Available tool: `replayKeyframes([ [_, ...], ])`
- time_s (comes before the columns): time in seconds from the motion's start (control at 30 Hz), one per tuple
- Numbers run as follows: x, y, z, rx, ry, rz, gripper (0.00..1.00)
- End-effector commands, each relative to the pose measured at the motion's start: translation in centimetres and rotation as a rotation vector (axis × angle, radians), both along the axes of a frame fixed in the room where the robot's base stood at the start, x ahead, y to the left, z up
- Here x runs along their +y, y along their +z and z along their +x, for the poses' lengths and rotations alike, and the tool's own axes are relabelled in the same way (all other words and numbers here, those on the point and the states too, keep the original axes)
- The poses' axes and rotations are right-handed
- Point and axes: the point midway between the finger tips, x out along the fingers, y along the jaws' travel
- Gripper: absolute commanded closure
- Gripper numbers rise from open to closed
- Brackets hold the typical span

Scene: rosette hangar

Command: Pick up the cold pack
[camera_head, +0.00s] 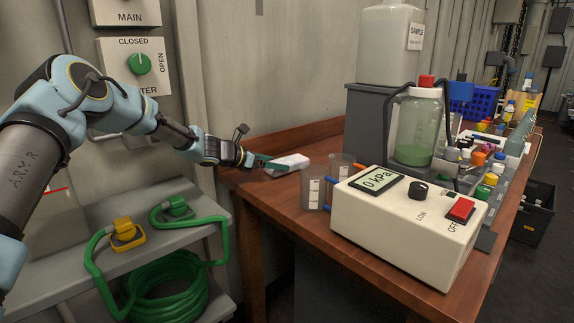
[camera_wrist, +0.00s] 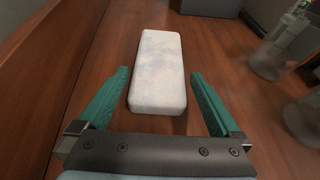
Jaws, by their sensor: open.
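The cold pack (camera_wrist: 158,72) is a pale white, rounded rectangular block lying flat on the wooden table. It also shows in the head view (camera_head: 288,164) near the table's left end. My gripper (camera_wrist: 160,88) is open, with one green finger on each side of the near part of the pack. Gaps of bare wood show between the pack and both fingers. In the head view my gripper (camera_head: 268,164) is low over the table beside the pack. The height of the fingers above the wood is hard to tell.
Two clear beakers (camera_head: 313,188) stand to the right of the pack, before a white pressure box (camera_head: 408,220). A jar of green liquid (camera_head: 416,130) and several bottles stand farther right. The table (camera_head: 262,189) has a raised back edge. A grey shelf (camera_head: 75,262) with green hoses stands at left.

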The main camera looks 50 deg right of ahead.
Motion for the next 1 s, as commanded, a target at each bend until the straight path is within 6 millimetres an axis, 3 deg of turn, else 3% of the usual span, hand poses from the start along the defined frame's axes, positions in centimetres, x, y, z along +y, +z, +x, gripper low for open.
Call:
replayKeyframes([
  [0.23,-3.4,-1.0,-0.5,-0.001,-0.001,0.001,0.00],
  [0.57,-4.0,-1.5,-0.5,-0.001,0.000,0.001,0.00],
  [1.0,-4.0,-1.4,-0.5,-0.001,0.000,0.001,0.49],
])
